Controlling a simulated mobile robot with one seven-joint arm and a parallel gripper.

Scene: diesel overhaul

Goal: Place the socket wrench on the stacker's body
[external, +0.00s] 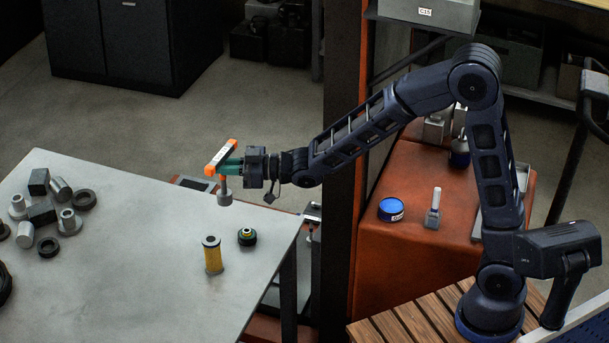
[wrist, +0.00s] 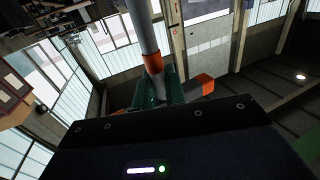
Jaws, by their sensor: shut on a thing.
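The wrench shows an orange-ended bar with a pale middle (external: 219,157) at the green fingers and a grey socket end (external: 224,192) hanging below, apart from the tabletop. In the wrist view a grey shaft (wrist: 142,30) with an orange band runs up from the green fingers (wrist: 153,92); the fingers hide part of the grip. The stacker's orange-red body (external: 400,247) is on the right, behind my arm, away from the gripper.
A blue tin (external: 391,209) and a grey bottle-like item (external: 433,210) stand on the stacker's body. The dark mast (external: 343,130) rises between table and body. A yellow filter (external: 212,255) and a dark round part (external: 247,237) stand below the gripper; several metal parts lie at the table's left.

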